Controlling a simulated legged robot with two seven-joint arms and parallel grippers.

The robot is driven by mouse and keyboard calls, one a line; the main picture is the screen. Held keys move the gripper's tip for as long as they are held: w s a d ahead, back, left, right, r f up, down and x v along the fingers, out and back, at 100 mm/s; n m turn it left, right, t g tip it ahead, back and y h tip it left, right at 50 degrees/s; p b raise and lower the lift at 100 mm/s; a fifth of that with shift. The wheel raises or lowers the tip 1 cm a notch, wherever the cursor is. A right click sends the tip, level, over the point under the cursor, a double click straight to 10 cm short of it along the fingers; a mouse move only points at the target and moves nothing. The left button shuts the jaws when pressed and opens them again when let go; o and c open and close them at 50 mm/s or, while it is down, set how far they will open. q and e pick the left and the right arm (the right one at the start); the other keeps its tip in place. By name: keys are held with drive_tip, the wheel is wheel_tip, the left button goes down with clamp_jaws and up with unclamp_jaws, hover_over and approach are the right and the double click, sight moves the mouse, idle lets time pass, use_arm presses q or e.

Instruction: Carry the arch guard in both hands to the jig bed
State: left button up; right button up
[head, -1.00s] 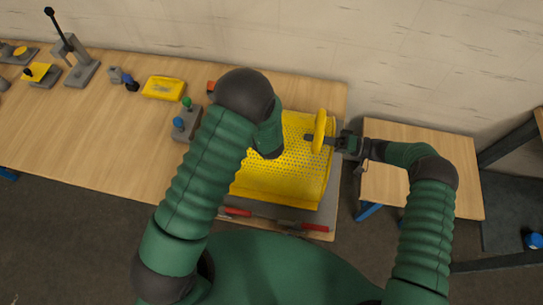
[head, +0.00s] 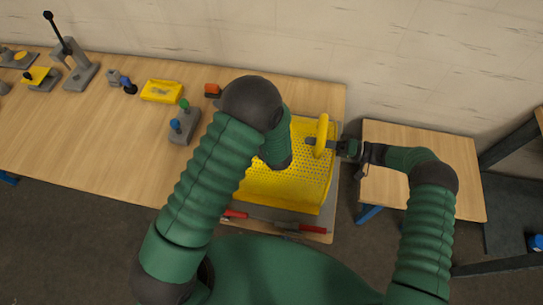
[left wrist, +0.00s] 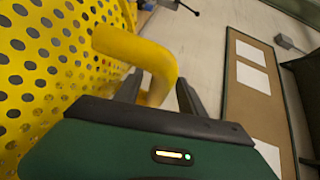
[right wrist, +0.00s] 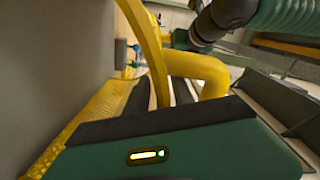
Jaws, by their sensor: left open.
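The yellow perforated arch guard (head: 300,180) stands on the wooden table's right end, over a grey plate (head: 325,222). Its right loop handle (head: 322,135) faces my right gripper (head: 318,143). In the right wrist view, the right fingers (right wrist: 160,95) are closed in on the yellow bar, one on each side. My left gripper is hidden behind its own arm in the head view. In the left wrist view, its open fingers (left wrist: 160,92) straddle another yellow handle (left wrist: 145,52), with a gap visible beside it. I cannot identify the jig bed for certain.
Red-handled tools (head: 300,227) lie at the table's front edge. A grey block with green and blue knobs (head: 183,123), a yellow tray (head: 162,91) and a lever press (head: 75,65) stand to the left. A smaller, bare table (head: 430,190) stands at the right.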

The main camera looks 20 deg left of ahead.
use_arm(q)
drive_tip(key=v, duration=0.5)
use_arm(e)
drive_tip(key=shift+d, duration=0.45)
use_arm(q)
drive_tip(key=shift+a+f, duration=0.1)
drive_tip(key=shift+a, duration=0.15)
use_arm(e)
drive_tip(key=shift+d, duration=0.25)
use_arm(q)
drive_tip(key=shift+a+f, duration=0.1)
drive_tip(key=shift+a, duration=0.3)
drive_tip(key=shift+d+r, duration=0.2)
drive_tip(key=shift+d, duration=0.5)
drive_tip(key=shift+a+f, duration=0.15)
drive_tip(key=shift+a, duration=0.45)
use_arm(e)
drive_tip(key=w+d, duration=0.1)
drive_tip(key=d, duration=1)
